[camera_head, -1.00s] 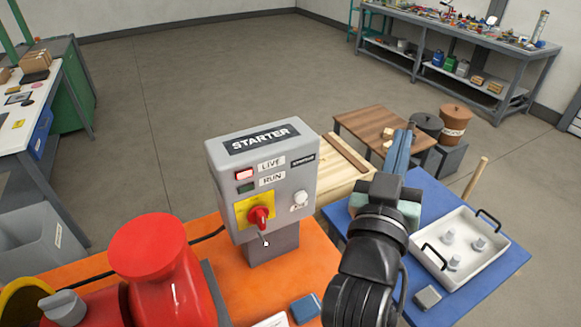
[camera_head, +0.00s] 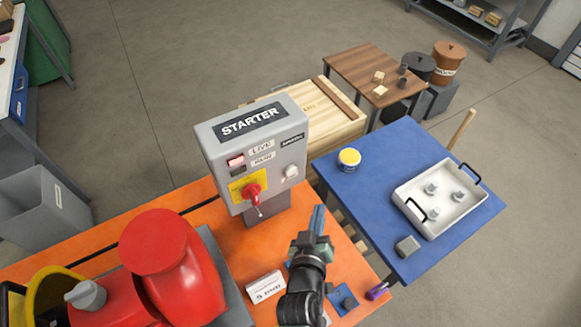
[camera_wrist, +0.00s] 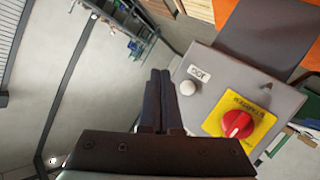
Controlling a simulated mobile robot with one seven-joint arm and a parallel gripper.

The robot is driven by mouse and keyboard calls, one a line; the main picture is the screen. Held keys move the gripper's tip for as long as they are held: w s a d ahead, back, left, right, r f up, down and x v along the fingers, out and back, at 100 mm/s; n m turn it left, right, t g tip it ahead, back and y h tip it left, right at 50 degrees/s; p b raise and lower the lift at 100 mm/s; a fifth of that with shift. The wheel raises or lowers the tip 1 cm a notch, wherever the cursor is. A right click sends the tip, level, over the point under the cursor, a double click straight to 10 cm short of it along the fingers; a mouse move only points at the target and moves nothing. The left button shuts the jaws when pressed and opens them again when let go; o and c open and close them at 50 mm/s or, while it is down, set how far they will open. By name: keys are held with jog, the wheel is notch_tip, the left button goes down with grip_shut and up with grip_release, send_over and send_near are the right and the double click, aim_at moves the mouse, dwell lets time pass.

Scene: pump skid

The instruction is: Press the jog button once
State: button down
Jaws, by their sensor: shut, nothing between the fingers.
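The grey starter box (camera_head: 250,150) stands on a post on the orange bench. Its white round jog button (camera_head: 291,172) is at the lower right of its face. In the wrist view the jog button (camera_wrist: 187,88) sits beside a label reading JOG, just right of my fingertips. My gripper (camera_head: 318,215) is shut and empty, below and right of the button in the head view. In the wrist view my gripper's fingers (camera_wrist: 160,80) point past the box's edge, apart from the button. Whether they touch the box face cannot be told, but a gap shows in the head view.
A red rotary switch (camera_head: 252,190) on a yellow plate is left of the button, under a lit red LIVE lamp (camera_head: 236,161). A red pump (camera_head: 165,260) stands at left. A blue table (camera_head: 350,200) with a white tray (camera_head: 440,222) is at right.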

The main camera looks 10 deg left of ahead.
aim_at(291, 171)
jog(key=w+a+b, duration=0.5)
jog(key=w+b, duration=0.1)
jog(key=w, duration=0.1)
jog(key=shift+a, duration=0.15)
dwell(0.3)
jog(key=shift+w+r, duration=0.1)
dwell(1.8)
jog(key=shift+w+a+b, duration=0.2)
jog(key=shift+w+b, duration=0.15)
jog(key=shift+b, duration=0.2)
jog(key=shift+w+a+b, duration=0.3)
jog(key=shift+w+b, duration=0.05)
jog(key=shift+b, duration=0.05)
dwell(0.5)
dwell(0.3)
jog(key=shift+s+d+p, duration=0.5)
jog(key=shift+s+d, duration=0.05)
jog(key=shift+s, duration=0.15)
